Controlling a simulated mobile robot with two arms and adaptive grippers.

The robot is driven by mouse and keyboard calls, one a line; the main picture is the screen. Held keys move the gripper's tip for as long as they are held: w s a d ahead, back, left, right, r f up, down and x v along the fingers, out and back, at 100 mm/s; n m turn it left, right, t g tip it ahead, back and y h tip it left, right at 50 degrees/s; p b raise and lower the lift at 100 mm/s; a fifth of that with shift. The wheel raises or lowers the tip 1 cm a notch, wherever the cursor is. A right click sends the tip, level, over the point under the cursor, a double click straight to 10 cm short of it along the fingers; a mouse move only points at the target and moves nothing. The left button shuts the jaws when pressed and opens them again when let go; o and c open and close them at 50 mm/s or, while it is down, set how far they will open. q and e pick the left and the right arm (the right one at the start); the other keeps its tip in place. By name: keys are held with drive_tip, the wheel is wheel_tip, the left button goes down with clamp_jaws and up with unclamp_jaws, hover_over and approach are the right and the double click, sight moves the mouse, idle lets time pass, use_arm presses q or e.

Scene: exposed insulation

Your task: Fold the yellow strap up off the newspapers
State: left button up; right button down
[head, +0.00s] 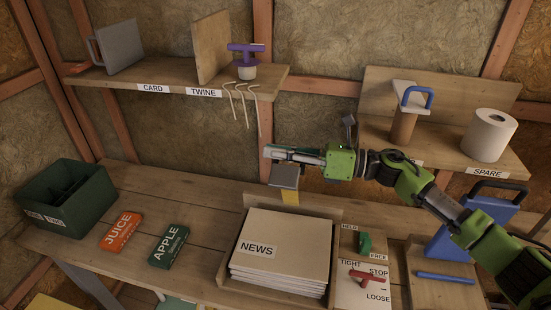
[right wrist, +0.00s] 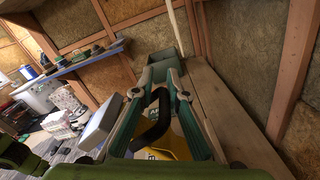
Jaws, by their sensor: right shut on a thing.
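The stack of newspapers (head: 285,245) lies in a wooden tray on the bench, with a NEWS label on top. The yellow strap (head: 290,197) shows as a short upright piece behind the stack's back edge, off the top sheet. A grey block (head: 285,177) is at its upper end. My right gripper (head: 275,152) is just above this block. In the right wrist view its fingers (right wrist: 165,72) are around a black handle (right wrist: 152,125), with yellow (right wrist: 172,145) below it. The gripper is shut on this handle; the contact itself is partly hidden. My left gripper is not in view.
Shelves overhang the back.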

drive_tip(key=shift+w+d+f, duration=0.1)
drive_tip(key=shift+d+f, duration=0.05)
drive_tip(key=shift+f, duration=0.15)
drive_tip(key=c, duration=2.2)
unclamp_jaws()
drive_tip(key=shift+o, duration=0.2)
drive_tip(key=shift+w, duration=0.1)
wheel_tip(320, 180, up, 10)
drive_tip(key=shift+r, duration=0.1)
